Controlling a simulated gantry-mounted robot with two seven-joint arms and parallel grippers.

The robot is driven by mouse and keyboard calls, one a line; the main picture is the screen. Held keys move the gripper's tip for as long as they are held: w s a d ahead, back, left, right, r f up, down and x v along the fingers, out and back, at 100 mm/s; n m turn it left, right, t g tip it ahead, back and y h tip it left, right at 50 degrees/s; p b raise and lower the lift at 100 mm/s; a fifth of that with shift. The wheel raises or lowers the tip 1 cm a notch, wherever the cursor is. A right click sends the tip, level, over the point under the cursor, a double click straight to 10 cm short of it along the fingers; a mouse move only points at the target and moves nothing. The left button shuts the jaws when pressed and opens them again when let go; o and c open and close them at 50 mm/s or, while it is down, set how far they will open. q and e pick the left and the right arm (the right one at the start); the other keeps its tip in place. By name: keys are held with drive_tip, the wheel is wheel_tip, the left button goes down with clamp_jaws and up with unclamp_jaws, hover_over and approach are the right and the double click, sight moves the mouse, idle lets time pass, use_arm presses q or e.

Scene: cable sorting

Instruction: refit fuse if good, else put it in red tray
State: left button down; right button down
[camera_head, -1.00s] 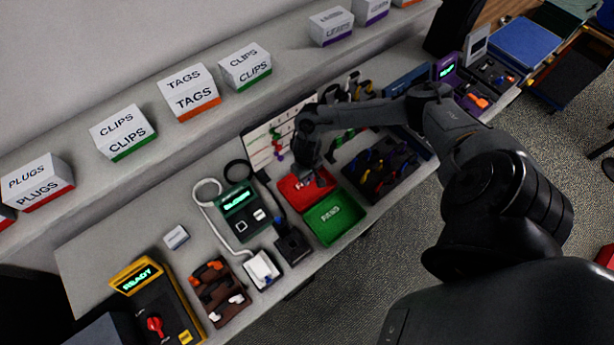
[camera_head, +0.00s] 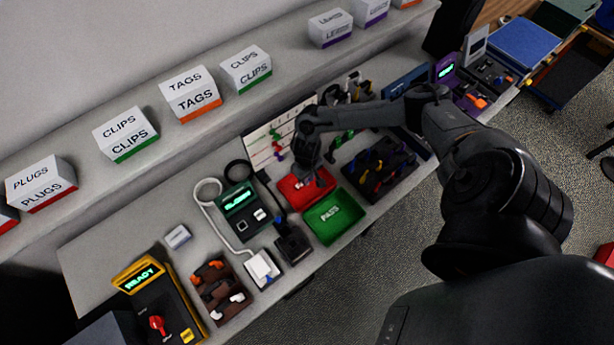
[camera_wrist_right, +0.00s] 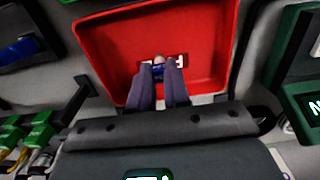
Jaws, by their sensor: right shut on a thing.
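My right gripper (camera_head: 314,178) reaches down over the red tray (camera_head: 291,190) in the head view. In the right wrist view its fingertips (camera_wrist_right: 164,66) are close together on a small bluish item, probably the fuse (camera_wrist_right: 158,69), over the inside of the red tray (camera_wrist_right: 110,45). The fingers hide most of this item. A white label (camera_wrist_right: 181,61) on the tray floor shows partly behind them. I cannot tell if the item touches the floor. The green tester (camera_head: 240,208) has a lit display, too small to read surely. My left gripper is out of view.
A green tray (camera_head: 330,232) marked PASS adjoins the red one. A dark bin of coloured parts (camera_head: 380,168) lies to the right. A yellow READY unit (camera_head: 150,300) and a brown tray (camera_head: 218,290) stand at left. Labelled boxes line the shelf above.

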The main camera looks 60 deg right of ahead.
drive_tip(key=shift+f, duration=0.45)
idle(0.4)
drive_tip(key=shift+f+p, duration=0.3)
drive_tip(key=shift+p, duration=0.1)
idle(0.4)
idle(0.5)
drive_tip(key=shift+f+p, duration=0.15)
drive_tip(key=shift+p, duration=0.25)
drive_tip(key=c, duration=1.2)
unclamp_jaws()
drive_tip(key=o, duration=0.7)
drive_tip(key=shift+o, duration=0.2)
